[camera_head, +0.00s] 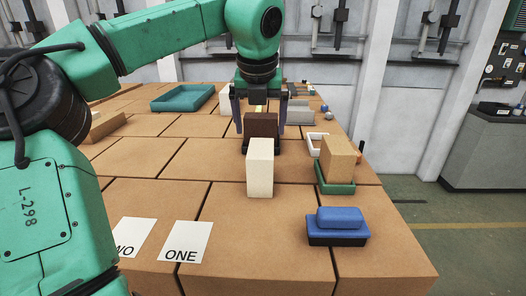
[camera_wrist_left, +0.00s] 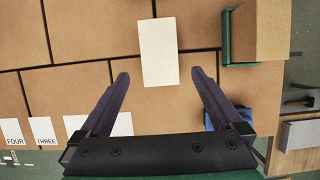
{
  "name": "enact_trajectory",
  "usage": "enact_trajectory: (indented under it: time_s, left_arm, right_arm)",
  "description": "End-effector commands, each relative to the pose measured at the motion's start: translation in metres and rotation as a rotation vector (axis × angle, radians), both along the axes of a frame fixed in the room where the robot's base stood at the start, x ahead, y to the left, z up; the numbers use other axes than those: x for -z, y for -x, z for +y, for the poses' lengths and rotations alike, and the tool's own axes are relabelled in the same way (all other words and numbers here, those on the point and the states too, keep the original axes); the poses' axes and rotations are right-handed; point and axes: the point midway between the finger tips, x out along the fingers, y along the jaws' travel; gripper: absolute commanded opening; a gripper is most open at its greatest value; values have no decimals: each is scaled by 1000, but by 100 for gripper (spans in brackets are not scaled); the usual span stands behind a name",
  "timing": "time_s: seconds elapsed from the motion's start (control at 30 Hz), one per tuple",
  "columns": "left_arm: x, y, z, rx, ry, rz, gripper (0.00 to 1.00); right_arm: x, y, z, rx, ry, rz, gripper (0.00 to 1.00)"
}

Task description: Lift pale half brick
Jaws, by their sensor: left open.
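The pale half brick (camera_head: 260,167) is a cream block standing upright on the brown brick-patterned table top. In the left wrist view its top (camera_wrist_left: 158,52) shows as a pale rectangle just past and partly between my fingertips. My left gripper (camera_head: 260,129) points down, open and empty, its fingers spread wider than the brick. In the head view the fingertips appear just above the brick's top, one on each side. The wrist view shows the dark fingers (camera_wrist_left: 160,75) apart from the brick. My right gripper is in neither view.
A dark brown brick (camera_head: 261,124) stands behind the pale one. A tan brick (camera_head: 338,157) sits in a green tray (camera_head: 335,189) at right. A blue block (camera_head: 339,217) is on a dark base nearer the front. Cards (camera_head: 185,241) lie front left; a teal tray (camera_head: 183,98) is farther back.

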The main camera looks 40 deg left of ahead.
Motion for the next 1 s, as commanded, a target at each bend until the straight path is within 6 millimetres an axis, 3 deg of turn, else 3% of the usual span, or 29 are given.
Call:
enact_trajectory:
  time_s: [0.13,0.4,0.57,0.73,1.0]
  left_arm:
    - [17,-5,4,1,3,4,100]
    - [76,-24,20,0,3,4,100]
    - [94,-29,25,1,2,5,100]
    - [125,-38,33,0,2,4,100]
    - [135,-40,35,0,-1,-1,100]
  right_arm:
    - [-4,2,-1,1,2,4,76]
    - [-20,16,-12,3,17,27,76]
    - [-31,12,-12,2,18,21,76]
    - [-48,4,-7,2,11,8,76]
    - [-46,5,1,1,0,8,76]
